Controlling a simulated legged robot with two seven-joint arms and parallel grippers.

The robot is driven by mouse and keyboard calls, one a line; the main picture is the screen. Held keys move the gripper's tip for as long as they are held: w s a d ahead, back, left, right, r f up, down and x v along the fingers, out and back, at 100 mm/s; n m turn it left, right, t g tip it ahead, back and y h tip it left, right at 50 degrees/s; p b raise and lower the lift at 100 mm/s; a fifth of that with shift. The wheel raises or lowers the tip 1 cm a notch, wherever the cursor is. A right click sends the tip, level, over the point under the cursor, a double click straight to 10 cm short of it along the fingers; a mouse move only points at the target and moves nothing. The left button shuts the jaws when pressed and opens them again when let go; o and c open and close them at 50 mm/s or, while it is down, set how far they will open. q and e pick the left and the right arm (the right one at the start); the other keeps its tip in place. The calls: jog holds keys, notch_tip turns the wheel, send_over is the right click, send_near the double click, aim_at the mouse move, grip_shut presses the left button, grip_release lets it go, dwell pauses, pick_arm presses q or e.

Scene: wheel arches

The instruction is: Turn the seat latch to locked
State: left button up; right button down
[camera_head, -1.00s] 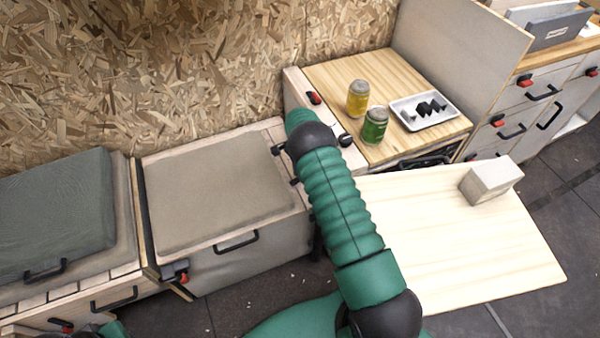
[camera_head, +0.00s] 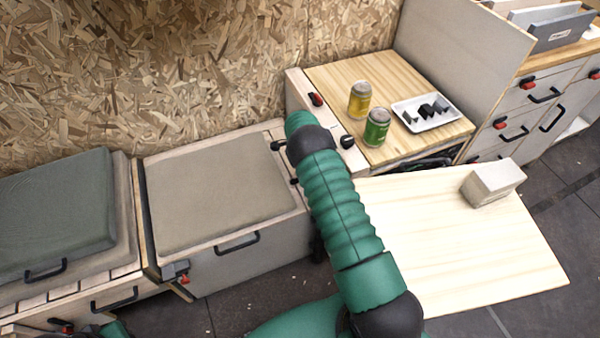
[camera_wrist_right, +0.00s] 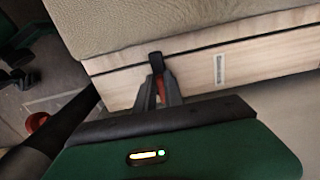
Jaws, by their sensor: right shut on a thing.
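The seat latch (camera_wrist_right: 156,60) shows in the right wrist view as a black knob with a red part below it. It sits on the pale wood front under a beige cushion (camera_wrist_right: 190,20). My right gripper (camera_wrist_right: 158,90) is shut on the latch, with one finger on each side; the fingers hide part of it. In the head view my green right arm reaches up beside the beige-cushioned seat (camera_head: 220,195), and its gripper is hidden there. My left gripper does not show clearly.
A pale table (camera_head: 470,240) holds a grey block (camera_head: 492,184). The wooden counter (camera_head: 350,70) holds a yellow can (camera_head: 359,101), a green can (camera_head: 376,127) and a white tray (camera_head: 425,113). A dark green cushion (camera_head: 55,212) lies at the left.

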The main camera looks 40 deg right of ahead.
jog(key=c, duration=1.4)
grip_release()
jog(key=shift+w+r, duration=0.1)
jog(key=shift+c, duration=0.2)
jog(key=shift+r, duration=0.1)
notch_tip(320, 180, up, 16)
jog(key=p, duration=0.4)
jog(key=shift+r, duration=0.25)
